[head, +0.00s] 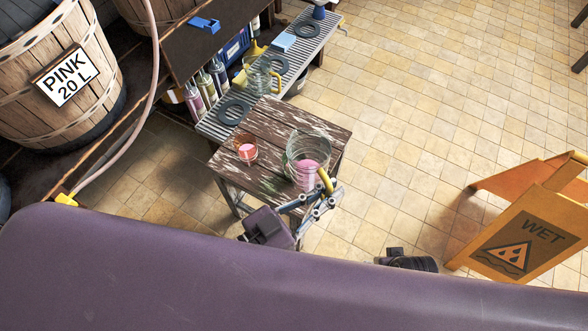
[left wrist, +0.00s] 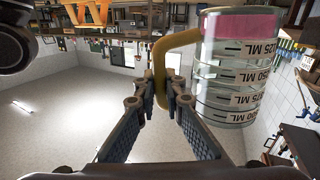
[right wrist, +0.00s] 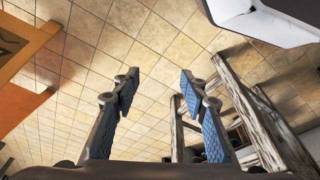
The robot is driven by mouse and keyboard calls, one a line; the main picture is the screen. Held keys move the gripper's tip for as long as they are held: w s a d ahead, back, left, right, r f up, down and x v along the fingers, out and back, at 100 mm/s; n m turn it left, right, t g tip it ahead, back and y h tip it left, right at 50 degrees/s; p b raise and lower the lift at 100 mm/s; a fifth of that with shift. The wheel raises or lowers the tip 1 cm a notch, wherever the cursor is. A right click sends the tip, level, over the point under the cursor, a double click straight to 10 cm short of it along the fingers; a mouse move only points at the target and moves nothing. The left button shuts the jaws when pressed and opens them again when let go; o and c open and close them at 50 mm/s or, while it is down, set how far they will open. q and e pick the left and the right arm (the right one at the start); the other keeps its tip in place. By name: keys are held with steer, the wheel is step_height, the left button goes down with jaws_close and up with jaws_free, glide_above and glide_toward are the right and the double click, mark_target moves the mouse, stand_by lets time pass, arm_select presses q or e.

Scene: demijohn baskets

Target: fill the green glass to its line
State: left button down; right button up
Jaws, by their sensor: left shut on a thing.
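My left gripper (head: 322,197) is shut on the yellow handle of a clear measuring jug (head: 309,146). The jug looks about upright at the stool's right side, with pink liquid in its bottom. I cannot tell whether it touches the stool. In the left wrist view the jug (left wrist: 240,75) has black ML marks, and the fingers (left wrist: 160,95) close on its handle. A green edge shows at the jug's left side; a green glass there is mostly hidden or not distinct. A small orange-tinted glass (head: 246,150) with pink content stands on the stool. My right gripper (right wrist: 158,80) is open and empty.
The worn wooden stool (head: 262,120) carries the small glass. Behind it a slatted rack (head: 292,66) holds another jug (head: 258,76), dark rings and bottles. A barrel labelled PINK 20 L (head: 60,80) with a hose stands left. An orange WET sign (head: 530,225) stands right on open floor.

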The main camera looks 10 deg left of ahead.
arm_select(q)
steer(key=shift+w+f+m, duration=0.1)
steer(key=shift+f+m, duration=0.3)
steer(key=shift+m, duration=0.2)
arm_select(e)
steer(key=shift+w+r, duration=0.2)
steer(key=shift+r, duration=1)
arm_select(q)
steer(key=shift+s+d+r+p, duration=0.1)
steer(key=shift+s+r+p, duration=0.5)
steer(key=shift+s, duration=0.25)
steer(key=shift+s+d+r+p, duration=0.15)
steer(key=shift+s+r+p, duration=0.25)
steer(key=shift+s+p, duration=0.35)
steer(key=shift+s+d+r+p, duration=0.1)
steer(key=shift+s+r+p, duration=0.45)
steer(key=shift+s, duration=0.35)
arm_select(e)
steer(key=s+f, duration=0.6)
steer(key=f, duration=0.7)
steer(key=shift+s+d+g, duration=0.15)
steer(key=shift+d+g, duration=0.25)
